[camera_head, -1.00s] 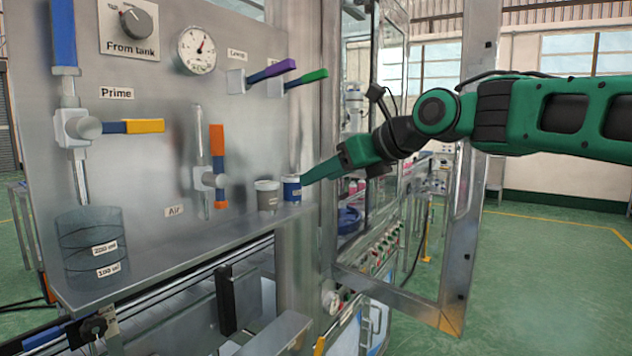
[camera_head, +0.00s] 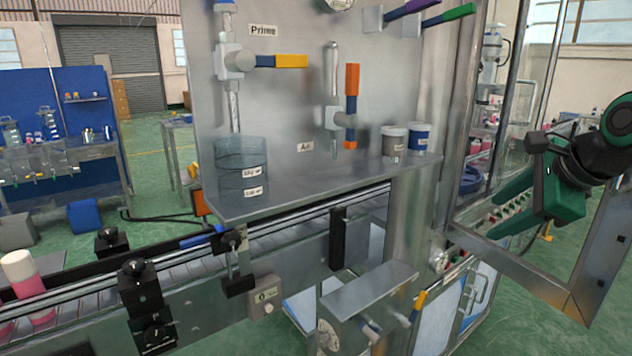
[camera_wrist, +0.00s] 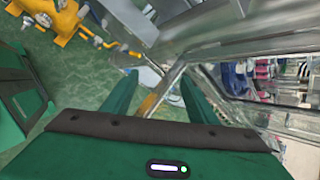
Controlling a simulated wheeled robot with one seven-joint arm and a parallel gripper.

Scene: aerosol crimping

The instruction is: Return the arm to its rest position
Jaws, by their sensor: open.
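My green gripper (camera_head: 502,208) is at the right of the head view, in front of the open framed door (camera_head: 565,285) of the machine. Its two fingers point left and are spread apart with nothing between them. In the wrist view my gripper (camera_wrist: 160,90) also shows both fingers apart, with a metal frame edge and the green floor beyond. The upper part of my arm is cut off by the right edge of the head view.
A conveyor (camera_head: 190,270) with pink bottles (camera_head: 30,285) runs below. Green floor lies beyond.

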